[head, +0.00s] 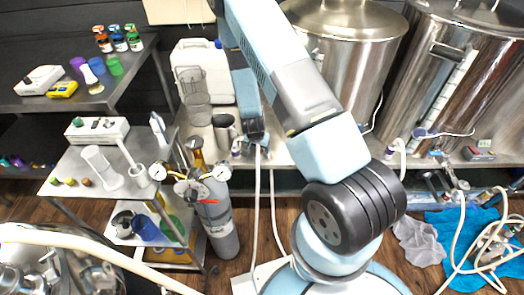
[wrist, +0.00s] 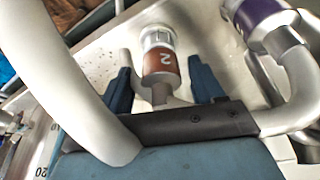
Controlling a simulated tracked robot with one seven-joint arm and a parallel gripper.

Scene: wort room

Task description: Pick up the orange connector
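A connector with a brownish-orange band marked "2" (wrist: 160,62) and a clear, whitish end is in the middle of the wrist view. It lies between the two dark blue fingers of my gripper (wrist: 160,80). The fingers are open, with a gap on each side of the connector. Its narrow rear end runs toward the gripper's dark palm. In the head view my gripper (head: 253,138) points down over the steel shelf in front of the pots. The connector is too small and covered to make out there.
A purple-banded connector (wrist: 262,22) on a pale hose (wrist: 295,90) is close on the right. A thick white hose (wrist: 75,75) crosses the near left. A steel jug (head: 224,131), wire basket (head: 194,97), gas cylinder (head: 217,222) and large pot (head: 345,60) stand around my gripper.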

